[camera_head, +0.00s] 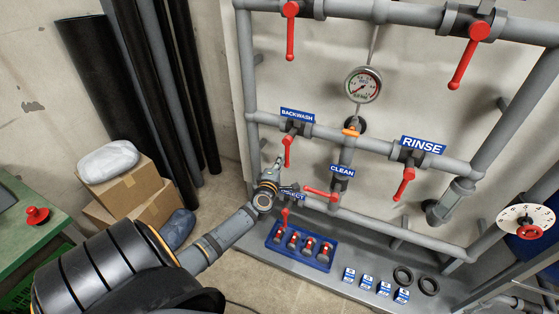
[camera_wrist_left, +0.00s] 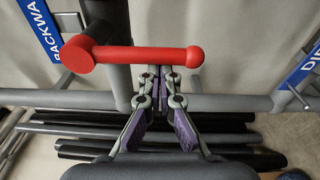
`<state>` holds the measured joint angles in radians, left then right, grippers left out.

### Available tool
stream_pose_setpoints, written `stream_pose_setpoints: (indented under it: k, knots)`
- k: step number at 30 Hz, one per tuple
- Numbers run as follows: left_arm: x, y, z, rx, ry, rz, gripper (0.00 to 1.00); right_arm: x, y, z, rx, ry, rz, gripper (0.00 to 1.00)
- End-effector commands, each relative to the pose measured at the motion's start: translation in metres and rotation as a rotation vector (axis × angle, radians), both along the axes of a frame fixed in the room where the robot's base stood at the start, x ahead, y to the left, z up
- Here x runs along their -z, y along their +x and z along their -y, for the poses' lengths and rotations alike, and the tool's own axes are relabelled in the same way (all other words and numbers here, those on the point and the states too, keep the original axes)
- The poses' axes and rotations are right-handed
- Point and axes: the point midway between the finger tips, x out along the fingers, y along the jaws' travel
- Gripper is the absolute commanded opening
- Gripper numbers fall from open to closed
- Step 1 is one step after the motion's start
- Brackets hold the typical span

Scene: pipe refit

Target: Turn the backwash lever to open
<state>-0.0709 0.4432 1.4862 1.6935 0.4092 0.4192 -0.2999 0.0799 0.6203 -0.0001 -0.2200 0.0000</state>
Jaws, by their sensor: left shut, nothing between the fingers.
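The red backwash lever (camera_head: 287,151) hangs straight down from its valve, just below the blue BACKWASH label (camera_head: 297,115). In the left wrist view the lever (camera_wrist_left: 150,57) lies crosswise in front of my fingertips, with its knob end pointing right. My left gripper (camera_head: 280,161) is shut and empty, its tips close beside the lever's lower end. The left gripper (camera_wrist_left: 162,74) also shows its fingers together in the wrist view. The lever partly covers the tips, so I cannot tell whether they touch. My right gripper is out of view.
A red CLEAN lever (camera_head: 320,193) and a RINSE lever (camera_head: 404,184) are to the right. A gauge (camera_head: 363,85) sits above. A blue tray (camera_head: 301,247) of red-handled valves lies below my gripper. Cardboard boxes (camera_head: 130,190) stand at left.

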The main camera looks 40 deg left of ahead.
Motion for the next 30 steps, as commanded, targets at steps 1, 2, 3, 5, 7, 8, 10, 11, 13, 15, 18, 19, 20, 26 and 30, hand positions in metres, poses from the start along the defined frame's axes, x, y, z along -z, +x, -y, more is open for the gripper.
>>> stream_pose_setpoints:
  k: [1,2,3,5,7,8,10,11,13,15,18,19,20,26,30]
  knots:
    - [0.000,0.001,0.002,0.003,-0.008,0.002,0.00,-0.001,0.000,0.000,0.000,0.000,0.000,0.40]
    - [0.000,0.001,0.002,0.003,-0.013,0.003,0.00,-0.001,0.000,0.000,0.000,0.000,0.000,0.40]
    - [0.000,0.001,0.003,0.003,-0.019,0.004,0.00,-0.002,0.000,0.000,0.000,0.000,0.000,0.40]
    - [0.000,0.001,0.004,0.003,-0.029,0.008,0.00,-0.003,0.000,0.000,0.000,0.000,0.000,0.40]
    - [0.000,0.002,0.005,0.004,-0.043,0.012,0.00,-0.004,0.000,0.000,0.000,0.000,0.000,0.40]
    - [0.000,0.002,0.006,0.004,-0.049,0.014,0.00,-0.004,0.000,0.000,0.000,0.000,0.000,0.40]
    - [0.000,0.002,0.007,0.005,-0.066,0.018,0.00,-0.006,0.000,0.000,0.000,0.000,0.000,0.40]
    - [0.000,0.003,0.008,0.005,-0.076,0.021,0.00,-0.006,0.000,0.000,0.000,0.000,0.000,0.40]
    - [-0.001,0.003,0.011,0.005,-0.103,0.030,0.00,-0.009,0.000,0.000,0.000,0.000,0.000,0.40]
    - [-0.001,0.004,0.014,0.005,-0.139,0.040,0.00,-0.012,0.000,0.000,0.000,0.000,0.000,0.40]
    - [-0.002,0.006,0.019,0.005,-0.205,0.060,0.00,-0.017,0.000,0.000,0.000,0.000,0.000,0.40]
    - [-0.002,0.006,0.021,0.005,-0.228,0.066,0.00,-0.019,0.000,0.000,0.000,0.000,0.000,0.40]
    - [-0.003,0.007,0.023,0.005,-0.253,0.073,0.00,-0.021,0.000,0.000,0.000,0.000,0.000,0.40]
    - [-0.006,0.011,0.038,0.005,-0.436,0.127,0.00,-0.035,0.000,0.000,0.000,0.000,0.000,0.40]
    - [-0.010,0.014,0.048,0.004,-0.564,0.165,0.00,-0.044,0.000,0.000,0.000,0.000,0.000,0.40]
